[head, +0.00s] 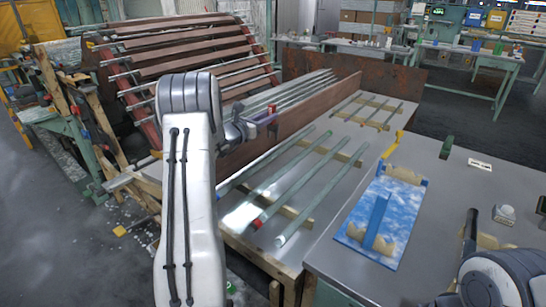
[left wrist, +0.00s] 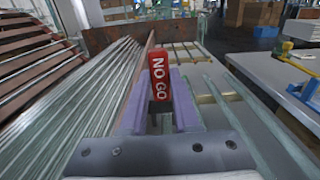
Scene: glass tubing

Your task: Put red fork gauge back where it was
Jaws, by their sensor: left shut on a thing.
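The red fork gauge (left wrist: 159,76), marked NO GO in white, stands upright between the purple fingers of my left gripper (left wrist: 158,110). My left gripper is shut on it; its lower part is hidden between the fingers. In the head view my left gripper (head: 262,122) is held out over the near side of the tube table, beside the long brown board, and only a small bit of the red gauge (head: 272,109) shows. Part of my right arm shows at the lower right, but its gripper is not visible.
Several glass tubes (head: 303,199) lie on wooden strips on the table; one has a red mark near its end. The right bench holds a blue board (head: 353,226) with wooden blocks, a yellow tool (head: 398,142), a green piece (head: 446,147) and a white label (head: 480,164). A tube rack (head: 190,55) stands behind.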

